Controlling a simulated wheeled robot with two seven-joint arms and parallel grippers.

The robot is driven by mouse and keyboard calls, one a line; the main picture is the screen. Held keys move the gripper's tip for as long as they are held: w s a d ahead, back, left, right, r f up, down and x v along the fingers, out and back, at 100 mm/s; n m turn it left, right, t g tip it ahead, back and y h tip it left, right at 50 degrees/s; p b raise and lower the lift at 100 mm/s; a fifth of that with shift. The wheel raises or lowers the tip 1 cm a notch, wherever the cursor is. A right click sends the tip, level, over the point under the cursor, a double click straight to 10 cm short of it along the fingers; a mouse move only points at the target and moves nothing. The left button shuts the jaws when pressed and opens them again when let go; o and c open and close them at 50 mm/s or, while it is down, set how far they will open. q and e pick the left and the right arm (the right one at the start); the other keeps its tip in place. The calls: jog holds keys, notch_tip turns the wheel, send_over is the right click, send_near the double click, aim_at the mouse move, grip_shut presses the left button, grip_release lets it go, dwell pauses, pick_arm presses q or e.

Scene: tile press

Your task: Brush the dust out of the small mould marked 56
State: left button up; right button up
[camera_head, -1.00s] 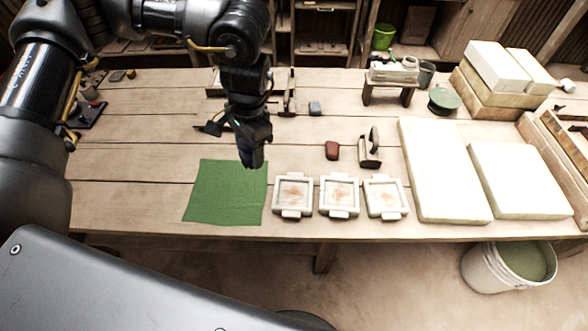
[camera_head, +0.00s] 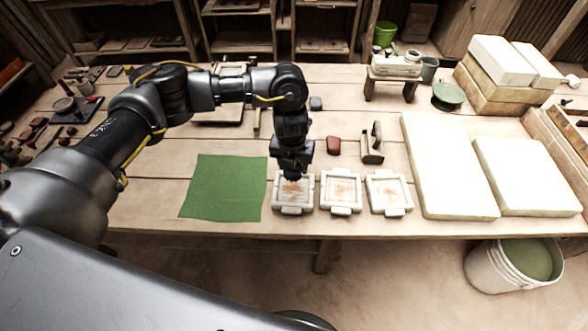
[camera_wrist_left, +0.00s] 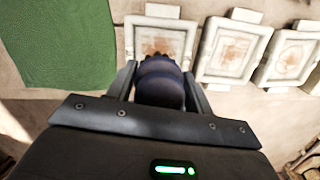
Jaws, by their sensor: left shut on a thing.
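Three small square white moulds lie in a row near the table's front edge: left (camera_head: 293,200), middle (camera_head: 341,191) and right (camera_head: 388,192). Each has reddish-brown dust in its hollow. I cannot read a mark 56 on any of them. My left gripper (camera_head: 292,172) is over the back part of the left mould. It is shut on a dark blue, rounded brush (camera_wrist_left: 160,84), whose tip is at or just above the dust of the left mould (camera_wrist_left: 158,40). Whether the bristles touch is hidden. The right gripper is not in view.
A green cloth (camera_head: 225,188) lies left of the moulds. Large white slabs (camera_head: 447,170) lie to the right. A white bucket (camera_head: 492,268) stands on the floor.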

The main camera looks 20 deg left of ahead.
pick_arm(q)
jog(key=shift+w+d+f+m, duration=0.1)
jog(key=shift+f+m, duration=0.85)
jog(key=shift+m, duration=0.45)
notch_tip(320, 180, down, 5)
jog(key=b, duration=0.5)
jog(key=shift+f+b, duration=0.75)
jog(key=shift+f, duration=0.3)
jog(key=shift+w, duration=0.1)
jog(key=shift+w+d+b, duration=0.15)
jog(key=shift+b, duration=0.15)
jog(key=shift+w+d+r, duration=0.1)
jog(key=shift+w+d, duration=0.1)
